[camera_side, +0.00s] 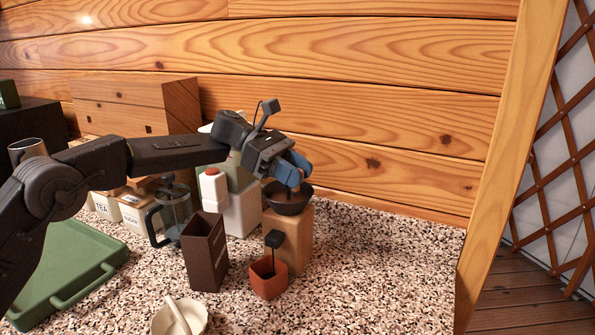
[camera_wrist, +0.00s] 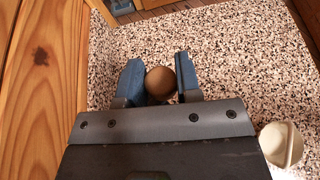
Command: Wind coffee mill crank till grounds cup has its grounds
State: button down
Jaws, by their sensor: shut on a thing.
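The coffee mill (camera_side: 297,236) is a pale wooden block with a dark, wide hopper (camera_side: 287,204) on top, standing near the plank wall. My gripper (camera_side: 294,172), with blue fingers, is over the hopper. In the wrist view its fingers (camera_wrist: 161,88) are closed around the round brown crank knob (camera_wrist: 161,80). The crank arm is mostly hidden by the gripper. The square terracotta grounds cup (camera_side: 268,284) stands at the foot of the mill's front. A black piece on a thin stem (camera_side: 274,240) rises above the cup. The cup's contents cannot be made out.
A dark brown open box (camera_side: 205,258) stands left of the cup, with a glass press (camera_side: 174,212) behind it. A pale mortar with pestle (camera_side: 180,318) is in front. A green tray (camera_side: 72,285) lies at left. The speckled counter right of the mill is clear.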

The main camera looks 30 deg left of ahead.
jog(key=c, duration=0.8)
grip_release()
jog(key=v, duration=1.3)
jog(key=shift+a, duration=0.4)
jog(key=shift+r, duration=0.1)
